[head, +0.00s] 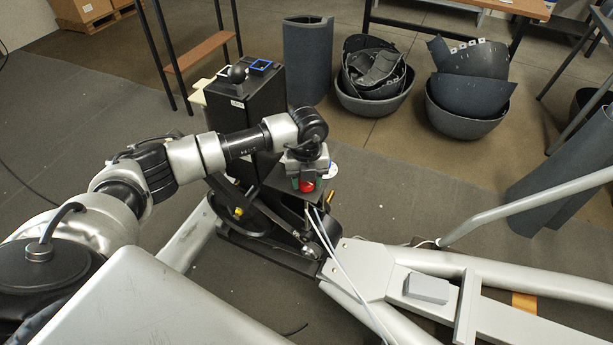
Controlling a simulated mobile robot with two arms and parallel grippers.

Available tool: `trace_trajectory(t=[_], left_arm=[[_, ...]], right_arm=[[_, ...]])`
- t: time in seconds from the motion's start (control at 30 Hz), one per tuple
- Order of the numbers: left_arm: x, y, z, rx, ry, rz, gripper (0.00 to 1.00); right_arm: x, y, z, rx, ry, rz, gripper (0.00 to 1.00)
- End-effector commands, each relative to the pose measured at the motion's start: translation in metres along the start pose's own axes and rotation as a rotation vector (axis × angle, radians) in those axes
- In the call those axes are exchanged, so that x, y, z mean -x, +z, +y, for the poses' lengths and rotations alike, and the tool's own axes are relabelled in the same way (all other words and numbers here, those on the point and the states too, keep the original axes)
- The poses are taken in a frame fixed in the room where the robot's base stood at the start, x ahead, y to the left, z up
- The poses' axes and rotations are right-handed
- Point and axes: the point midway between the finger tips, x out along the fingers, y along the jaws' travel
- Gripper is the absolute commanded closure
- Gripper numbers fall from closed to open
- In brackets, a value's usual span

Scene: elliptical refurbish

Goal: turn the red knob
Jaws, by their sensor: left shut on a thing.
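The red knob (307,186) shows as a small red round part on the dark machine, in the middle of the head view. My left gripper (306,180) comes down over it from above, with the arm reaching in from the left. Its green-tipped fingers are on either side of the knob, and it is shut on the knob. The knob's upper part is hidden by the gripper. My right gripper is not in view.
A tall black box (245,105) stands close behind my left forearm. A silver tubular frame (440,262) fills the lower right, with a grey block (427,288) on it. White cables (325,238) hang below the knob. Bowls of dark shells (372,98) stand farther back.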

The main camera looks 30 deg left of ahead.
Motion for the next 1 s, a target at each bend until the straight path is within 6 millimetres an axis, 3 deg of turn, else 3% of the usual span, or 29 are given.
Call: trace_trajectory(t=[0.43,0.47,0.6,0.87,1.0], left_arm=[[0.002,0.002,0.0,0.01,-0.003,-0.006,0.8],[0.002,0.002,0.0,0.01,-0.003,-0.006,0.53],[0.001,0.001,0.0,0.009,-0.002,-0.004,0.32],[0.001,0.001,0.0,0.008,-0.001,-0.002,0.31],[0.011,0.001,0.0,0.008,-0.002,-0.003,0.31]], right_arm=[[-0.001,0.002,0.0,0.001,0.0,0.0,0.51],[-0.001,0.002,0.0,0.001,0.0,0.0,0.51],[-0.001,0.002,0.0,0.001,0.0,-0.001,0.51],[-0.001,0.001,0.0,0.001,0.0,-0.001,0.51],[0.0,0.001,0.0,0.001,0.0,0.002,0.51]])
